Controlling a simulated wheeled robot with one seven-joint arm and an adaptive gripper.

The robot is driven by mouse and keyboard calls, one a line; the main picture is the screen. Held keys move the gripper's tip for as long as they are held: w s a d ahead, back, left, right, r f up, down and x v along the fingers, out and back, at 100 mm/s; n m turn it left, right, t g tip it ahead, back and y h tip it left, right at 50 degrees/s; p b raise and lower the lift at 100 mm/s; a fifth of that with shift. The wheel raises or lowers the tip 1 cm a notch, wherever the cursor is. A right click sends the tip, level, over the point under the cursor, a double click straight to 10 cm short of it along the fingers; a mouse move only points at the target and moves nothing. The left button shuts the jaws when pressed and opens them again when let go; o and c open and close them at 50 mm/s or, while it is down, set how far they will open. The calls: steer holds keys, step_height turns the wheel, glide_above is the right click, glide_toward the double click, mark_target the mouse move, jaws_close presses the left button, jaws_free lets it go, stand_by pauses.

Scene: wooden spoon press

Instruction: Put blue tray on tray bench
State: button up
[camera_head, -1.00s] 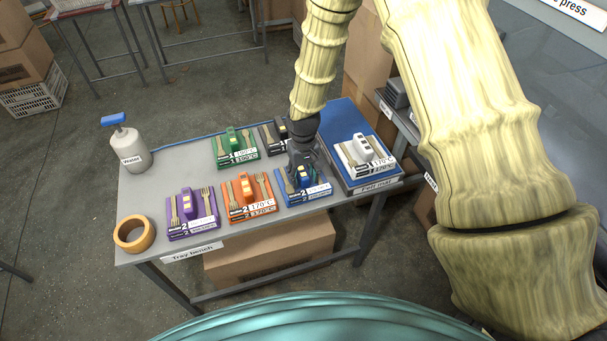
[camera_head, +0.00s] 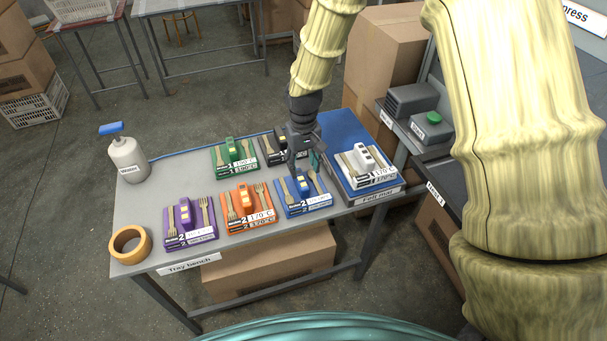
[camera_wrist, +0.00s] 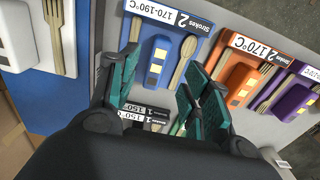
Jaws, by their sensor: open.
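The blue tray (camera_head: 303,197) sits on the grey tray bench (camera_head: 160,200), between the orange tray and the blue felt mat. It has a blue handle block, wooden cutlery and a label; in the wrist view the blue tray (camera_wrist: 165,40) reads 170-190°C, 2 strokes. My gripper (camera_head: 304,165) is just above and behind the tray's handle. In the wrist view my gripper (camera_wrist: 150,90) has its teal fingers spread apart on either side below the handle, with nothing between them.
Orange (camera_head: 247,205), purple (camera_head: 190,222), green (camera_head: 233,155) and black (camera_head: 282,145) trays stand close by on the bench. A white tray (camera_head: 366,165) is on the felt mat (camera_head: 345,130). A tape roll (camera_head: 130,244) and water bottle (camera_head: 128,160) are at the left.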

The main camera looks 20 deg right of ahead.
steer(key=shift+r, duration=1.55)
